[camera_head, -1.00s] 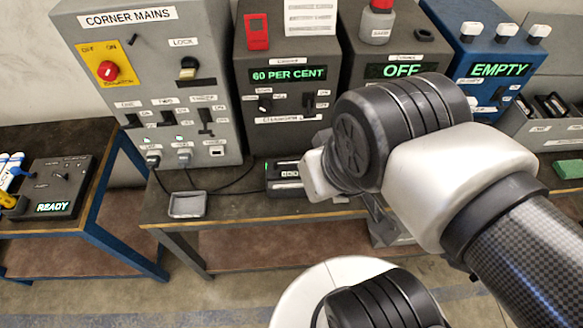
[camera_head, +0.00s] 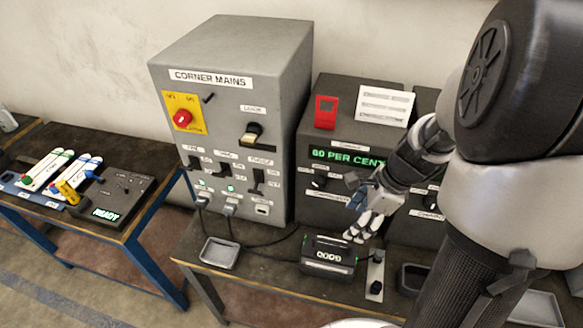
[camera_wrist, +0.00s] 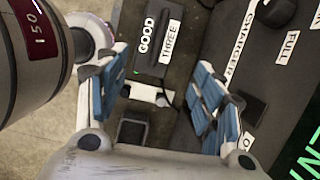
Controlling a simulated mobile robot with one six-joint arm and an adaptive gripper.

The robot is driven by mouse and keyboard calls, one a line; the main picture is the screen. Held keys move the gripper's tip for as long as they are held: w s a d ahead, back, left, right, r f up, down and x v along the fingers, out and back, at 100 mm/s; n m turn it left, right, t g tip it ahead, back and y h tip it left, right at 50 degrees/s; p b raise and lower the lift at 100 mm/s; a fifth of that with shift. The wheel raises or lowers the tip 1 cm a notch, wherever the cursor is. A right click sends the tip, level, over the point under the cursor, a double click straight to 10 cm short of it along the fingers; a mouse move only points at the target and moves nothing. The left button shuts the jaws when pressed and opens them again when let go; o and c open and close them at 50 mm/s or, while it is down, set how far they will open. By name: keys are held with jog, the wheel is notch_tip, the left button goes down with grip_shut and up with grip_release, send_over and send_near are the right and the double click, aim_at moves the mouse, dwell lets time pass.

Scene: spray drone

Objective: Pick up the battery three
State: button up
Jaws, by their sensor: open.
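Battery three is a dark box (camera_head: 318,268) with a white GOOD label, lying on the bench in front of the machine reading 60 PER CENT. In the wrist view the battery (camera_wrist: 152,60) is at the top, with labels GOOD and THREE. My gripper (camera_head: 362,226) is open and empty, above and just right of the battery in the head view. In the wrist view my two blue-padded fingers (camera_wrist: 160,98) are spread wide, and the battery lies beyond them. The gap between fingers and battery is hard to judge.
The charger machine (camera_head: 345,140) stands close behind the battery, and the CORNER MAINS cabinet (camera_head: 235,120) is to its left. A small grey tray (camera_head: 220,252) and dark cables lie left of the battery. A small plate with a black knob (camera_head: 375,272) is to its right.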

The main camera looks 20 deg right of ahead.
aim_at(326, 248)
jog(key=shift+o, duration=0.6)
jog(key=shift+w+d+f+m, duration=0.15)
jog(key=shift+f+m, duration=0.15)
jog(key=shift+f, duration=0.15)
jog(key=shift+o, duration=1.3)
jog(key=b+x, duration=0.5)
jog(key=x, duration=0.6)
jog(key=shift+a+f, duration=0.25)
jog(key=shift+f, duration=0.1)
jog(key=b+x, duration=0.2)
jog(key=a+b+x, duration=0.1)
jog(key=x, duration=0.2)
jog(key=shift+a+f+b, duration=0.1)
jog(key=shift+b, duration=0.25)
